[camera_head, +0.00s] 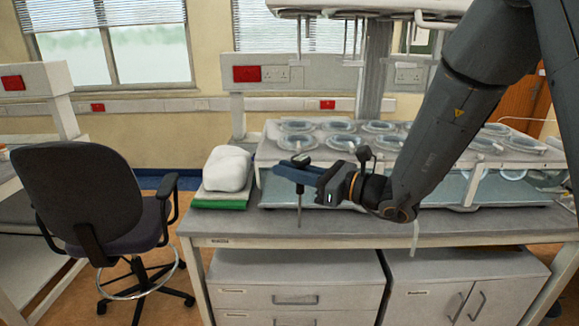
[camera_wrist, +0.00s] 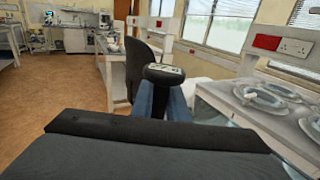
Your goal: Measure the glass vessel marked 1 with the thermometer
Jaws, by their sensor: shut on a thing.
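My gripper (camera_head: 303,170) is shut on the thermometer, whose dark head (camera_head: 301,159) sits at the fingertips. Its thin probe (camera_head: 299,208) points straight down in front of the rack, over the front part of the bench. In the wrist view the thermometer's round head with a light display (camera_wrist: 165,73) stands between the blue fingers of my gripper (camera_wrist: 162,100). Several round glass vessels sit in the rack, such as a front left vessel (camera_head: 296,142) and one in the wrist view (camera_wrist: 262,97). I cannot read a number 1 on any of them. My arm hides some vessels.
The white rack (camera_head: 268,152) stands on the grey bench (camera_head: 245,226). A white bundle (camera_head: 227,168) on a green item (camera_head: 221,202) lies left of it. A dark chair (camera_head: 82,195) stands left of the bench. A shelf (camera_head: 350,5) hangs above the rack.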

